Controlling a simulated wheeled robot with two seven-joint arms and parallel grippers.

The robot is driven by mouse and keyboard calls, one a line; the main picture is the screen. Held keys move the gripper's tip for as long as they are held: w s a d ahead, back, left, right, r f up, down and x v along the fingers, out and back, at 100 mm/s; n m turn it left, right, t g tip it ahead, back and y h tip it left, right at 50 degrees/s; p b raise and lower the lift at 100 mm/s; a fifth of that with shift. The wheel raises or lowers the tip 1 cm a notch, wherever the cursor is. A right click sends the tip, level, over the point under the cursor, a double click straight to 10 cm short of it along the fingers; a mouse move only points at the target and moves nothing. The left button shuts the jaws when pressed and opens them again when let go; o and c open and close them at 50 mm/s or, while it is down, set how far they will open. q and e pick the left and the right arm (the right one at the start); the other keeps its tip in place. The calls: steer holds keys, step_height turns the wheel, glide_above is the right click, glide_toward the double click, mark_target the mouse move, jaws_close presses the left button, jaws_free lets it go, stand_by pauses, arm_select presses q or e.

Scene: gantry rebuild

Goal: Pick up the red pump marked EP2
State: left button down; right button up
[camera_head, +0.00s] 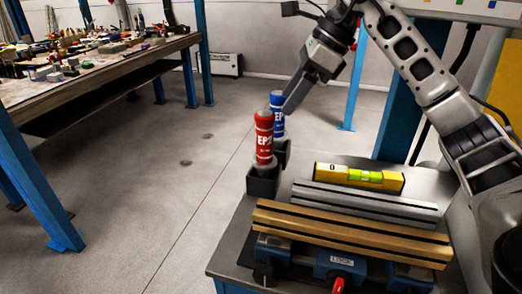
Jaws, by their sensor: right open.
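A red pump (264,142) with a grey top and white "EP" lettering stands upright in a dark holder (262,186) at the left corner of the workbench; its last character is hard to read. A blue pump (278,124) with similar lettering stands just behind it and to the right, partly hidden by the red one. My right gripper (290,104) reaches down from the upper right. Its fingertips are close to the blue pump's upper right side and a little right of the red pump. It is open, and I cannot tell whether it touches the blue pump. My left gripper is not in view.
A yellow spirit level (358,178), a silver rail (365,204) and a brown rail (350,234) lie on the workbench (233,243). A blue vise (335,264) is at the front. A cluttered table (100,62) stands far left; open floor lies between.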

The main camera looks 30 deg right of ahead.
mark_target(265, 134)
steer(key=shift+p+x, duration=0.55)
steer(key=shift+x, duration=4.8)
steer(key=shift+s, duration=0.1)
jaws_close()
steer(key=shift+r, duration=0.15)
